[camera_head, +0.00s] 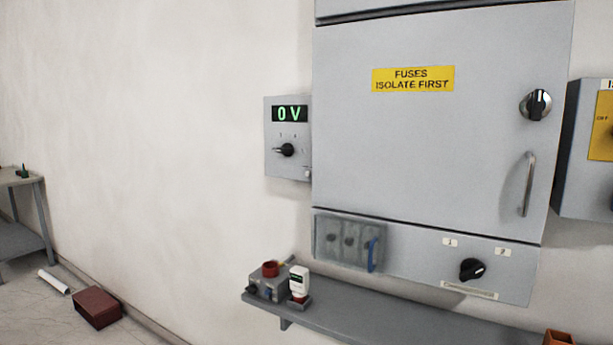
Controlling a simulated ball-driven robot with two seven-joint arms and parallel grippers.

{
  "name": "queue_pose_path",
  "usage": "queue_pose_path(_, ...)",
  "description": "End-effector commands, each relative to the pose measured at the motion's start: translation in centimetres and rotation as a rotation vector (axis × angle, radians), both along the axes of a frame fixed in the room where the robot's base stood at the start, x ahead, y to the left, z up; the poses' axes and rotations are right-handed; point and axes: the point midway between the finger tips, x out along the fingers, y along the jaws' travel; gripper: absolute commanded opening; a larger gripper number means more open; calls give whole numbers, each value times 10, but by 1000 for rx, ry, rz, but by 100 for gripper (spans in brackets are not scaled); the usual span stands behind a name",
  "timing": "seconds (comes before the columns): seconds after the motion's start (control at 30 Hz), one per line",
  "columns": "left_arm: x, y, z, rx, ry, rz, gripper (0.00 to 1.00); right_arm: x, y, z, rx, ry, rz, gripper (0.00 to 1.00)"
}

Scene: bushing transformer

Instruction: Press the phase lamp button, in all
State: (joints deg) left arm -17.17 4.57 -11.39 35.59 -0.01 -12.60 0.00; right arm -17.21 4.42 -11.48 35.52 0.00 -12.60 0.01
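No part plainly marked as a phase lamp button shows. A grey meter box (288,165) on the wall reads "0 V" in green and has a black knob (285,150) and a small pale part (307,173) at its lower right corner. A large grey cabinet (430,150) is shut, with a "FUSES ISOLATE FIRST" label (413,79). Its lower panel has a clear cover (347,241) over several dark round parts, a blue handle (373,254), and a black rotary switch (471,269) below labels 1 and 2. Neither gripper is in view.
A red box (97,307) and a white tube (53,281) lie on the floor by a table (28,178) at left.

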Motion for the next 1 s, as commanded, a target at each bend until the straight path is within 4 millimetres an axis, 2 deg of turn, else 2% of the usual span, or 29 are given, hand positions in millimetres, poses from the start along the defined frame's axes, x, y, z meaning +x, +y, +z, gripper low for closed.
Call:
queue_pose_path(0.87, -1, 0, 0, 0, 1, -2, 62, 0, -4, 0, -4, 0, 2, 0)
queue_pose_path(0.9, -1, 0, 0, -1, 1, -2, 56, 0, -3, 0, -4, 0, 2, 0)
queue_pose_path(1.0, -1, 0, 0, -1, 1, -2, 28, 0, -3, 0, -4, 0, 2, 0)
